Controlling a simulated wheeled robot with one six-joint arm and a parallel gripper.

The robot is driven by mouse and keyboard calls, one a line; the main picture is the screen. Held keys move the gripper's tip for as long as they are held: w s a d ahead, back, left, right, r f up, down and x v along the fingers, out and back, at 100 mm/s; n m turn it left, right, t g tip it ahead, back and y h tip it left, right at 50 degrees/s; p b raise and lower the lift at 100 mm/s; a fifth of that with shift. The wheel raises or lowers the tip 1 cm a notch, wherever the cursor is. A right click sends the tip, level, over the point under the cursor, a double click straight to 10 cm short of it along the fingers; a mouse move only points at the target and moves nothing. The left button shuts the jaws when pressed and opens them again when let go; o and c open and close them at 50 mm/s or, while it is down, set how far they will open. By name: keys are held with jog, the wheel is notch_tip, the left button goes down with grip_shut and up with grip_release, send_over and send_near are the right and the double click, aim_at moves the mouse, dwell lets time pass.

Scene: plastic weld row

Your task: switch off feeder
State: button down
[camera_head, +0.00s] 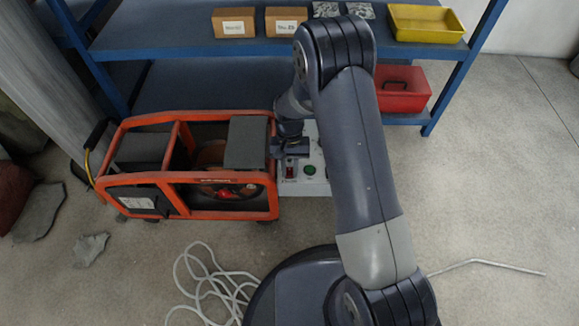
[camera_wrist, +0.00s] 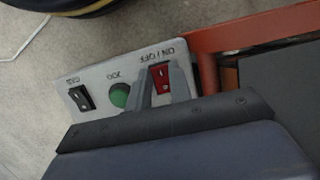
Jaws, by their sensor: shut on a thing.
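The feeder (camera_head: 195,128) is an orange-framed machine with dark panels and a spool inside, standing on the floor. Its light grey control panel (camera_head: 316,188) is at its right side. In the wrist view the panel (camera_wrist: 105,67) carries a red rocker switch (camera_wrist: 160,76) labelled ON / OFF, a green button (camera_wrist: 119,95) and a black rocker switch (camera_wrist: 80,98). My gripper (camera_head: 291,152) is over the panel. Its fingers (camera_wrist: 163,85) are at the red switch, one on each side, shut on it. They hide part of the switch, so its position cannot be told.
A blue shelf (camera_head: 180,47) behind holds cardboard boxes (camera_head: 234,22), a yellow tray (camera_head: 427,22) and, lower down, a red toolbox (camera_head: 402,90). A white cable (camera_head: 205,285) lies coiled on the floor in front. Floor at the right is mostly clear.

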aim_at(290, 167)
jog(key=c, duration=1.3)
grip_release()
jog(key=shift+r, duration=0.1)
jog(key=p+v, duration=0.3)
jog(key=v, duration=0.7)
jog(key=shift+w+r, duration=0.1)
jog(key=shift+r, duration=0.15)
jog(key=b+x, duration=0.3)
jog(key=x, duration=0.8)
jog(key=shift+f, duration=0.1)
jog(key=shift+t+b, duration=0.3)
